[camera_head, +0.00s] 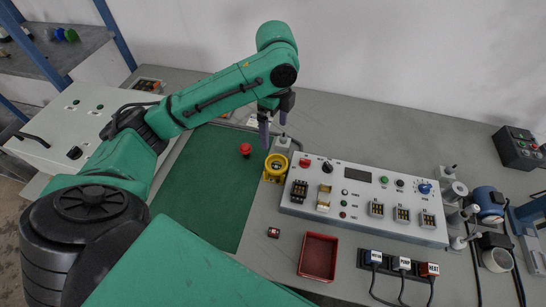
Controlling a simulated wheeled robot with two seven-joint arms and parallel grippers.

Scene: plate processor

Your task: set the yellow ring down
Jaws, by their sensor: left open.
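The yellow ring (276,165) sits low at the right edge of the green mat, beside the left end of the grey control panel. Its round opening faces up. I cannot tell whether it rests on the table or on something beneath it. My left gripper (274,124) is open above and behind the ring. Its dark fingers point down, and no ring shows between them. The ring is apart from the fingers in the picture. My right gripper is not in view.
A red button-like piece (245,149) stands on the green mat (208,185). The control panel (362,202) lies to the right, a red tray (318,257) in front. The mat's middle is clear.

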